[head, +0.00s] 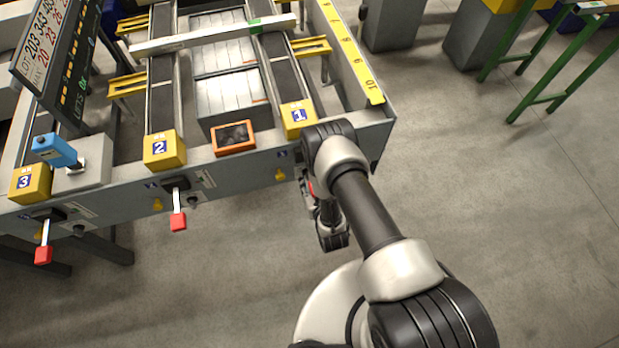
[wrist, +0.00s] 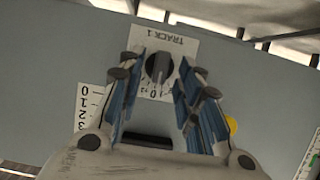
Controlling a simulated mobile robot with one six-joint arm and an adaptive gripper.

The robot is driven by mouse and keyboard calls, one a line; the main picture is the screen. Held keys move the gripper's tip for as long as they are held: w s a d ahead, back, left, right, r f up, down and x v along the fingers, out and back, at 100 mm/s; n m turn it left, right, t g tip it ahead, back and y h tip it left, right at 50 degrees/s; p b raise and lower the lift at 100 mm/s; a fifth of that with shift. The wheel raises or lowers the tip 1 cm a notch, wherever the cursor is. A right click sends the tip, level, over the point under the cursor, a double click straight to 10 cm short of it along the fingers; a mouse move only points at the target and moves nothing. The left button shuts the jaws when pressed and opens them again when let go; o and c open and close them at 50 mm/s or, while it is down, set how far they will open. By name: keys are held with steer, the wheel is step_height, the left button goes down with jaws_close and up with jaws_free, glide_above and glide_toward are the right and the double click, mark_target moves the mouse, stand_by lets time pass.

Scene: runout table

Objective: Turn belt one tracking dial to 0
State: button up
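The belt one tracking dial (wrist: 158,68) is a black knob on a white plate marked TRACK 1, on the grey front panel. A printed scale with a 0 lies just below the knob in the wrist view; the knob's exact setting is too small to read surely. My gripper (wrist: 160,72) is open, its blue-padded fingers on either side of the knob with a gap showing at each side. In the head view my arm hides the dial, below the yellow box marked 1 (head: 298,117) at the table's right front corner.
Red-handled levers (head: 178,221) (head: 43,254) stick out from the front panel under boxes 2 and 3.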

steer(key=v, duration=0.6)
steer(key=shift+s, duration=0.15)
stand_by(0.3)
